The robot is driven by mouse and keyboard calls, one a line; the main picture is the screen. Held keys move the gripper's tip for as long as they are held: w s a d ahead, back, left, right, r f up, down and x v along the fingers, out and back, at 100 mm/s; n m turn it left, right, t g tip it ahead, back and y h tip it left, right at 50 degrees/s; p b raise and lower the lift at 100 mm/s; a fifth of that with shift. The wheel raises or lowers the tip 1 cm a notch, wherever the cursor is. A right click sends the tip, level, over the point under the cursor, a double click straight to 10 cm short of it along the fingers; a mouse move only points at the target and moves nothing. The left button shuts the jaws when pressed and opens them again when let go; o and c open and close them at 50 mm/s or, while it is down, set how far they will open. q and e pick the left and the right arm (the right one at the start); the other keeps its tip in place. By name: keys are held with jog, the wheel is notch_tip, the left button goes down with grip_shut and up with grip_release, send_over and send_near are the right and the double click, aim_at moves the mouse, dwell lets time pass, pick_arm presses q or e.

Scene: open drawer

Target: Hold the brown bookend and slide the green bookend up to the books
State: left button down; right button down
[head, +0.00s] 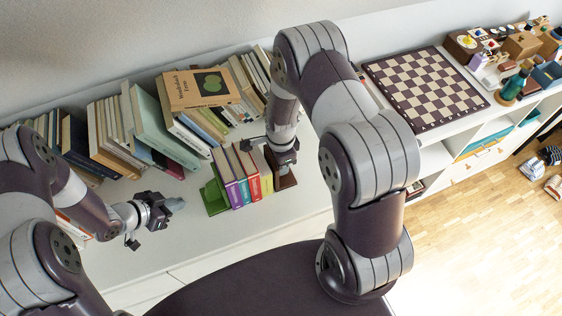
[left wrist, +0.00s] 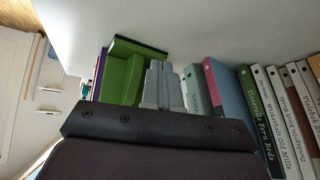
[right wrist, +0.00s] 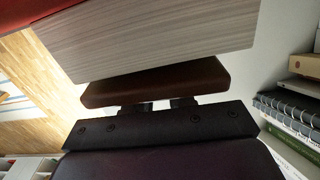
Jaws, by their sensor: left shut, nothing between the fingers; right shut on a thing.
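The green bookend (head: 215,196) stands at the left end of a short row of books (head: 241,174); it also shows in the left wrist view (left wrist: 125,75). I cannot tell whether it touches the first book. The brown bookend (head: 286,182) is at the right end of the row, partly hidden by my right arm; it fills the middle of the right wrist view (right wrist: 155,82). My right gripper (head: 282,158) is shut on it. My left gripper (head: 176,205) is shut and empty, left of the green bookend and apart from it; its fingers point towards it in the left wrist view (left wrist: 161,85).
A chessboard (head: 423,86) lies on the right part of the shelf. The white shelf top (head: 165,238) is clear in front of my left gripper.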

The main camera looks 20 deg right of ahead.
pick_arm(q)
jog(key=v, duration=0.8)
pick_arm(e)
jog(key=c, duration=0.9)
grip_release()
notch_tip(320, 180, up, 12)
jog(key=shift+r, duration=0.1)
